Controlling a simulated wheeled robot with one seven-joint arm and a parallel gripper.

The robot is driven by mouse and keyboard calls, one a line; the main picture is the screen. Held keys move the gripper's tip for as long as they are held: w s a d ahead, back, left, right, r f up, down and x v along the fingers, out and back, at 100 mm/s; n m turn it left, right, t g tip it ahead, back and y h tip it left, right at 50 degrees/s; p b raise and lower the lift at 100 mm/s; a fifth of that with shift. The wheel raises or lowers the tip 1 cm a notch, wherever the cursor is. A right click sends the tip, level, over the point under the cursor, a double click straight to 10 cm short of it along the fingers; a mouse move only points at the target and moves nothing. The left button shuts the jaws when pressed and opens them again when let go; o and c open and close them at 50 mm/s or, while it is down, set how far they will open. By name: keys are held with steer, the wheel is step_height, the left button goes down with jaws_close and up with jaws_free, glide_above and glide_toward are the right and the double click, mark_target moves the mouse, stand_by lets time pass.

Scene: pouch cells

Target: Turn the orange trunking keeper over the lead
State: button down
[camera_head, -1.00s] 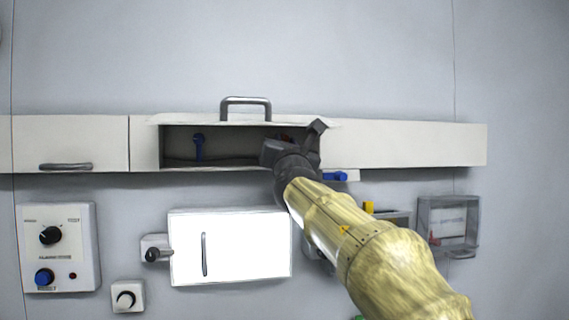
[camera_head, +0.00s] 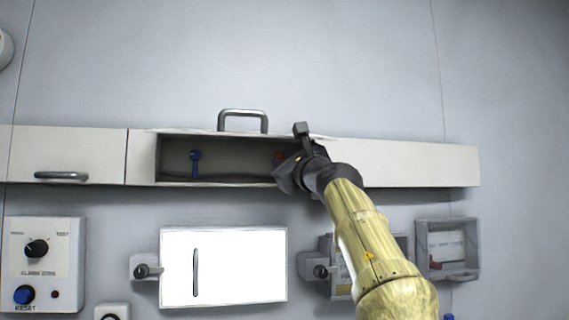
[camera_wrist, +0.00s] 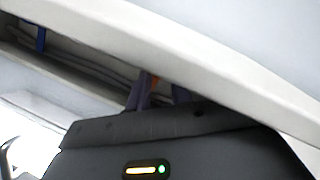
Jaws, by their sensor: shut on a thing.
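The orange trunking keeper (camera_head: 279,155) shows as a small orange-red patch inside the open trunking, just left of my gripper (camera_head: 288,168). In the wrist view, a sliver of the keeper (camera_wrist: 154,81) shows between my two fingertips (camera_wrist: 161,92), under the trunking's upper edge. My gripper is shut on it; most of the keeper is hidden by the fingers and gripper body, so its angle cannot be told. The lead (camera_head: 228,181) runs as a dark line low along the trunking. In the wrist view, grey lines (camera_wrist: 92,68) run along the inside.
A blue keeper (camera_head: 196,160) stands in the left part of the opening. The raised cover with its handle (camera_head: 243,112) lies along the top edge. Below are a white-doored box (camera_head: 224,267), a control panel (camera_head: 42,262) and a clear-fronted box (camera_head: 447,247). The wall above is bare.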

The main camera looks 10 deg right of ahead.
steer(key=shift+r+n+g+y, duration=0.1)
steer(key=shift+n+g+y, duration=0.3)
steer(key=shift+n, duration=0.9)
steer(key=shift+y, duration=0.3)
steer(key=c, duration=1.3)
jaws_free()
steer(key=shift+o, duration=0.2)
